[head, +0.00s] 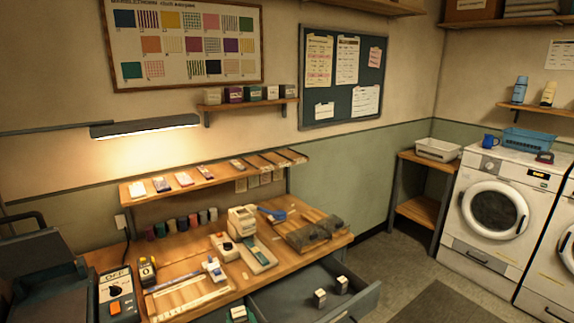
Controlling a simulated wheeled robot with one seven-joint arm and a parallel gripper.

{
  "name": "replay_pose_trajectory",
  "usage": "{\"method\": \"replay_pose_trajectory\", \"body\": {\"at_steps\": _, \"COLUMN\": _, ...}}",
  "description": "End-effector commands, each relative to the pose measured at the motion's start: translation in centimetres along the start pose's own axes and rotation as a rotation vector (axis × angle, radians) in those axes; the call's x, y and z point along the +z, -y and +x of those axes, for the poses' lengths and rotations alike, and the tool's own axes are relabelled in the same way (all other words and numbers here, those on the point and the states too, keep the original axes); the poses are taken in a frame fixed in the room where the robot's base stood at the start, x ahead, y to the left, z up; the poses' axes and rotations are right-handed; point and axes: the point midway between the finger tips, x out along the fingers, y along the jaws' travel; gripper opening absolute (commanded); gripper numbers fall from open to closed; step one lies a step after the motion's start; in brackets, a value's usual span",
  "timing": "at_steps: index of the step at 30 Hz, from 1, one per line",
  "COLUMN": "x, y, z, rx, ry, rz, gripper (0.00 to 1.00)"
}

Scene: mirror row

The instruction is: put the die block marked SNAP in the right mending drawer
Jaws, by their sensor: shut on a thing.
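An open grey drawer (372,296) juts out from the front of the workbench at its right end. Two small pale blocks with dark parts, a nearer block (320,298) and a farther block (342,285), stand apart inside it. A green and white block (238,314) shows at the bottom edge, left of this drawer, partly cut off. Marks on these blocks are too small to read, so I cannot tell which is SNAP. My gripper is not in view, and neither is anything it holds.
The workbench (190,262) carries a white press (243,225), a ruler board (188,290), spools and an orange-switched control box (117,297). A dark machine (40,270) fills the left. Washing machines (495,210) stand at right.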

Motion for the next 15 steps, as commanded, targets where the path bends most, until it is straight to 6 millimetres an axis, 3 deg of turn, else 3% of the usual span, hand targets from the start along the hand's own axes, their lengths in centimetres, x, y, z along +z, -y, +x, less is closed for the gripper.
{"method": "replay_pose_trajectory", "body": {"at_steps": 1, "x": 2.6, "y": -0.9, "z": 0.6, "rx": 0.024, "ry": 0.010, "rz": 0.014, "gripper": 0.03}}
{"method": "replay_pose_trajectory", "body": {"at_steps": 7, "x": 11.8, "y": -4.0, "z": 1.7, "rx": 0.124, "ry": 0.011, "rz": 0.055, "gripper": 0.03}}
{"method": "replay_pose_trajectory", "body": {"at_steps": 15, "x": 25.2, "y": -6.6, "z": 0.1, "rx": 0.248, "ry": 0.010, "rz": 0.107, "gripper": 0.03}}
